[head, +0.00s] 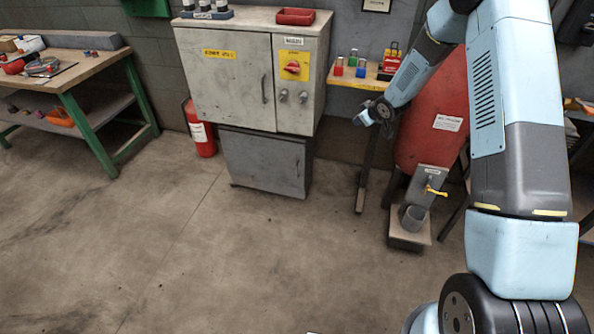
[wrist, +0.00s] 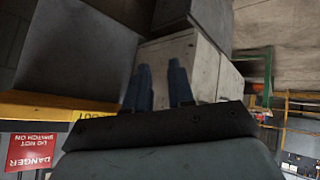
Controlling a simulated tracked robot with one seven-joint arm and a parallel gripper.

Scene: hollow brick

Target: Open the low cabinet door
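The low cabinet (head: 262,163) is dark grey and stands on the floor under a larger light grey cabinet (head: 225,85). Its door looks shut, and a small vertical handle (head: 298,168) shows near the door's right edge. My gripper (head: 362,118) is up and to the right of the low cabinet, well apart from it, in front of the wall shelf. In the wrist view, the two dark fingers (wrist: 160,88) stand apart with nothing between them. Light and dark grey box surfaces show beyond them, but I cannot tell which face is the low door.
A red fire extinguisher (head: 201,130) stands left of the low cabinet. A green-legged workbench (head: 85,75) is at the left. The floor before the cabinet is clear.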

